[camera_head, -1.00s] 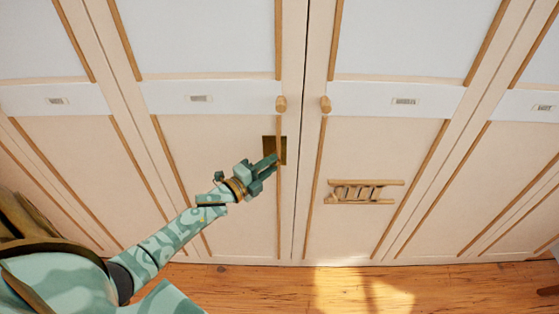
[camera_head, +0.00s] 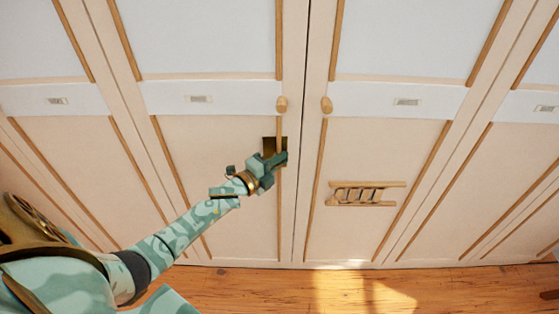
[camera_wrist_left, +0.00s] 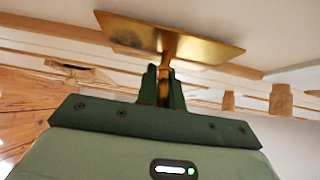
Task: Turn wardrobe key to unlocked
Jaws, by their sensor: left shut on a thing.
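The wardrobe (camera_head: 220,135) fills the view with pale panelled doors. A brass lock plate (camera_head: 267,146) sits on the left middle door below its knob; it also shows in the left wrist view (camera_wrist_left: 185,42). My left gripper (camera_head: 280,158) is at this plate and covers part of it. In the left wrist view, its dark green fingers (camera_wrist_left: 163,82) are shut on the brass key (camera_wrist_left: 167,62), whose shaft meets the plate. The key is hidden by the gripper in the head view, so its turn angle cannot be told there. My right gripper is not in view.
Wooden knobs (camera_head: 282,104) flank the seam between the two middle doors. A small wooden rail with spindles (camera_head: 365,193) is on the right middle door. The wooden floor (camera_head: 340,287) in front looks clear in the middle.

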